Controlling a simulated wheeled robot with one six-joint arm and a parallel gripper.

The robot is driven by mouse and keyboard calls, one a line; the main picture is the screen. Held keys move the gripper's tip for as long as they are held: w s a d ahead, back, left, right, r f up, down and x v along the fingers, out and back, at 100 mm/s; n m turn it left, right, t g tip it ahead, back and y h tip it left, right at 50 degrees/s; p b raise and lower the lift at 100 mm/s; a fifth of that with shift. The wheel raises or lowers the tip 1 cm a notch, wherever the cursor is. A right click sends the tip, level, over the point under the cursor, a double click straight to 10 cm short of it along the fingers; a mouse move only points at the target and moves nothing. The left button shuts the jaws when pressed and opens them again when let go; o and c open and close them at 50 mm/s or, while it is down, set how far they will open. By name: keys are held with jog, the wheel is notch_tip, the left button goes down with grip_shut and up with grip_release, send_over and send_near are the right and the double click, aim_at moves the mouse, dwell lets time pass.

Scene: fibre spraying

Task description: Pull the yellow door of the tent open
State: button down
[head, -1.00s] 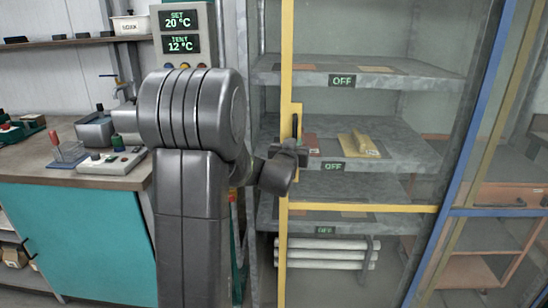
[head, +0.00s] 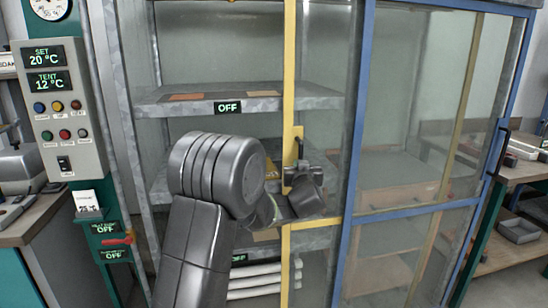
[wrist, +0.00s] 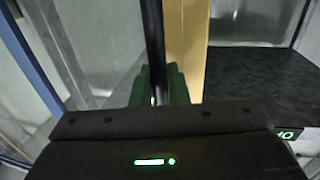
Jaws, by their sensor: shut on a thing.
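The tent's yellow door (head: 289,75) is a yellow-framed clear panel. Its upright edge stands about midway across the tent front, with shelves uncovered to its left. A black upright handle (head: 300,147) sits on a yellow plate on this edge. My gripper (head: 298,172) is shut on the handle, lower down. In the wrist view the dark handle bar (wrist: 155,45) runs down between my green gripper fingers (wrist: 160,88), beside the yellow edge. The fingertips are partly hidden by the gripper body, and my arm hides part of the shelves in the head view.
A blue-framed door (head: 352,130) stands right of the yellow edge. Grey shelves (head: 150,100) fill the tent. A control panel (head: 62,105) reads SET 20 °C and TENT 12 °C at left, above a bench (head: 35,220). Another bench (head: 520,180) stands at the far right.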

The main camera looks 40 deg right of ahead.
aim_at(325, 158)
jog(key=s+d+p, duration=0.1)
jog(key=d, duration=0.1)
jog(key=s+d+p, duration=0.1)
jog(key=s+d, duration=0.1)
jog(key=d, duration=0.1)
jog(key=s+d+p, duration=0.2)
jog(key=d, duration=0.1)
jog(key=shift+d, duration=0.15)
jog(key=c, duration=1.5)
grip_release()
jog(key=b+v, duration=0.1)
jog(key=v, duration=1.3)
jog(key=shift+w, duration=0.1)
jog(key=p+x, duration=0.1)
jog(key=x, duration=1.2)
jog(key=shift+w+d, duration=0.2)
jog(key=shift+d, duration=0.1)
jog(key=shift+w, duration=0.15)
